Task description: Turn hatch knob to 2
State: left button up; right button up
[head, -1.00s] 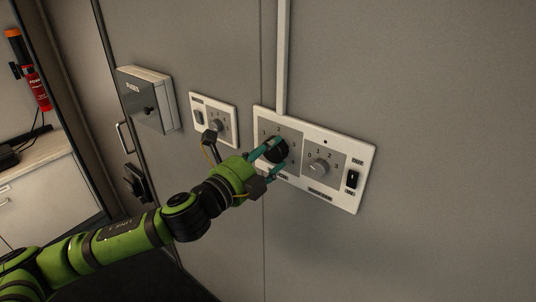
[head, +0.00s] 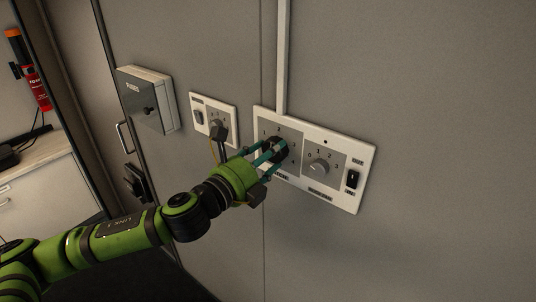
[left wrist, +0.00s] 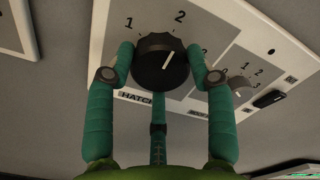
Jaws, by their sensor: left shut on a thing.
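The hatch knob (left wrist: 160,62) is round and black with a white pointer line, on the left half of a white wall panel (head: 365,162). A "HATCH" label shows below it in the left wrist view. The digits 1 and 2 show above it; the pointer slants up and right, roughly toward the 2. My left gripper (head: 272,152) has teal fingers and is shut on the knob, with a finger on each side and a third below it in the left wrist view. In the head view the fingers partly cover the knob and its dial. My right gripper is not in view.
A second, grey knob (head: 319,167) and a black switch (head: 352,179) sit to the right on the same panel. A smaller panel (head: 230,112) and a fuse box (head: 148,99) are on the wall to the left. A conduit (head: 283,60) runs up from the panel.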

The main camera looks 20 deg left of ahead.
pick_arm(q)
jog(key=shift+r, duration=0.15)
jog(key=o, duration=1.2)
jog(key=v, duration=0.7)
jog(key=shift+s+a, duration=0.1)
jog(key=shift+s, duration=0.1)
